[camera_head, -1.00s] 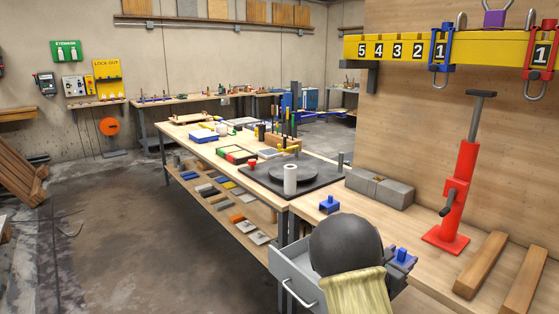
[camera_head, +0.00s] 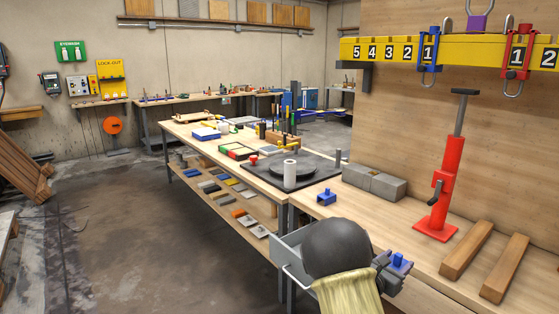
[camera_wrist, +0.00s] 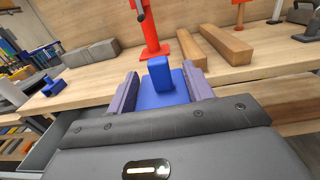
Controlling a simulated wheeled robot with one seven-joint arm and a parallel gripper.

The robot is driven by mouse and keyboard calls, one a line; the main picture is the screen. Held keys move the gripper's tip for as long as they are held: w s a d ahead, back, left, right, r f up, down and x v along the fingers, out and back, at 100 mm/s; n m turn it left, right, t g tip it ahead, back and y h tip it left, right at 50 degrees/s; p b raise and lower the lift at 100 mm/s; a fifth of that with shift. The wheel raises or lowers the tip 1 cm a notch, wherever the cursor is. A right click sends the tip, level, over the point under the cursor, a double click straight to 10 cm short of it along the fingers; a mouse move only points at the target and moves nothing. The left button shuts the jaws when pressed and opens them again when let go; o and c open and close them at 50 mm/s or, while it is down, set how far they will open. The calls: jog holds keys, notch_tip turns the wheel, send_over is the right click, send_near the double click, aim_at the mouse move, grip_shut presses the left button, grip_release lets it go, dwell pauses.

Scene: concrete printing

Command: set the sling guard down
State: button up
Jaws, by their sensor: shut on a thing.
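The sling guard appears to be the blue piece (camera_wrist: 160,84) with an upright block on a flat base, seen in the wrist view. My gripper (camera_wrist: 162,92) is shut on it, with a finger on each side. In the head view the blue piece (camera_head: 398,261) shows at the end of my gripper (camera_head: 391,268), beside the wooden bench's front edge. My own arm hides part of the gripper there. A similar blue piece (camera_head: 327,197) stands on the bench (camera_head: 400,213) to the left; it also shows in the wrist view (camera_wrist: 52,87).
A grey drawer (camera_head: 291,258) stands open under the bench, left of my arm. Grey blocks (camera_head: 373,182), a red jack (camera_head: 441,190) and two wooden bars (camera_head: 467,250) stand on the bench. Bare bench top lies between the blocks and the jack.

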jog(key=shift+w+a+f, duration=0.1)
jog(key=shift+a+f, duration=0.25)
jog(key=shift+f, duration=0.05)
jog(key=shift+a+f+p, duration=0.2)
jog(key=shift+a+p, duration=0.05)
jog(key=shift+p, duration=0.1)
jog(key=s+a+f+n+t+y+p, duration=0.3)
jog(key=s+a+f+n+y+p, duration=0.1)
jog(key=a+f+n+y+p, duration=0.1)
jog(key=s+a+f+n+t+y+p, duration=0.3)
jog(key=s+a+f+n+y+p, duration=0.1)
jog(key=a+f+y, duration=0.3)
jog(key=a+n+y+p, duration=0.1)
jog(key=a+y, duration=0.1)
jog(key=a, duration=0.1)
jog(key=shift+s+a+t+p, duration=0.3)
jog(key=s+f, duration=0.4)
jog(key=f, duration=0.1)
jog(key=shift+s+f, duration=0.2)
jog(key=shift+a, duration=0.1)
dwell(0.4)
